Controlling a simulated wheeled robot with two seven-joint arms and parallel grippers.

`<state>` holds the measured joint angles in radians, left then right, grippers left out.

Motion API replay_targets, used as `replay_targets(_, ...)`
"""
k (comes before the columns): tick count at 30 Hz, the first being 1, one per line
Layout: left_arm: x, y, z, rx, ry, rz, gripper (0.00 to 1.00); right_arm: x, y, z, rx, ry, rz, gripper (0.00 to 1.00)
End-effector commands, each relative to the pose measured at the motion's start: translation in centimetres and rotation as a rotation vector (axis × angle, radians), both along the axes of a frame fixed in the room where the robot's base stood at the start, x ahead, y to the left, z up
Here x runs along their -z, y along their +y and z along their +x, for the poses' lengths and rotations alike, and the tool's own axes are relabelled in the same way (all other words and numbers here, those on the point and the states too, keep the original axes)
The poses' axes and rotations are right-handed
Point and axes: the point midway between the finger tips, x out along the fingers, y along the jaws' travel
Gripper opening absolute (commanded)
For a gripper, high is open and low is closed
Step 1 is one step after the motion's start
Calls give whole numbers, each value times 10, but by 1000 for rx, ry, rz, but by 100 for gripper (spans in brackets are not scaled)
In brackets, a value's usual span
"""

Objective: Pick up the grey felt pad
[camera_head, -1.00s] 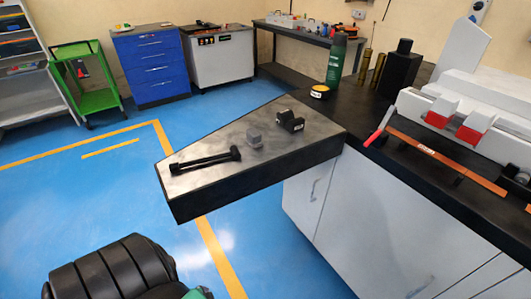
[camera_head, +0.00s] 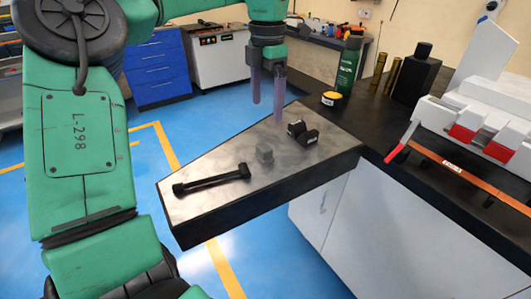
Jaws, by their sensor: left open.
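The grey felt pad (camera_head: 264,152) appears as a small grey block on the dark metal side shelf (camera_head: 215,210) of the bench. My left gripper (camera_head: 267,110) hangs above the shelf's far edge with its purple fingers pointing down. It is open, with nothing between the fingers. It is above and behind the pad in the picture, apart from it. The pad is fully visible. My right gripper is not in view.
A black bar-shaped tool (camera_head: 211,179) lies left of the pad, and a black block-like part (camera_head: 302,132) lies right of it. A green spray can (camera_head: 349,68) and yellow-topped tin (camera_head: 331,98) stand on the bench. The shelf's front right is clear.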

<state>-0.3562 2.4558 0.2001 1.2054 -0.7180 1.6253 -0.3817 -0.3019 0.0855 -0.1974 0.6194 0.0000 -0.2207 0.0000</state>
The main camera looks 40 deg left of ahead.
Motion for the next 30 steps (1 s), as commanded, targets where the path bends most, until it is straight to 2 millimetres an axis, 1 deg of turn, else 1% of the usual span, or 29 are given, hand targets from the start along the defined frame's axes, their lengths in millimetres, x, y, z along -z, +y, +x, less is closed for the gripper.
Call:
replay_targets(7,61,1,-1,-2,2,-8,98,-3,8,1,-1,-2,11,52)
replay_targets(9,74,1,-1,-3,1,-7,98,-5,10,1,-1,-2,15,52)
replay_targets(14,94,1,-2,-4,0,-8,98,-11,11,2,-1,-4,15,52)
replay_targets(17,112,1,-4,-5,2,-9,98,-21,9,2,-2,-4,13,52)
replay_targets(19,126,1,-4,-5,-1,-9,98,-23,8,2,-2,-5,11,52)
replay_targets(22,136,1,-3,-5,-4,-7,98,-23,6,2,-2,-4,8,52)
replay_targets(27,138,2,-3,-5,-5,-8,98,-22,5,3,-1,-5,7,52)
replay_targets(28,138,2,-3,-5,-5,-8,90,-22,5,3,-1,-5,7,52)
replay_targets(29,138,2,-3,-6,-5,-8,78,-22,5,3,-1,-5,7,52)
replay_targets(30,138,2,-3,-6,-5,-8,63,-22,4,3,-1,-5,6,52)
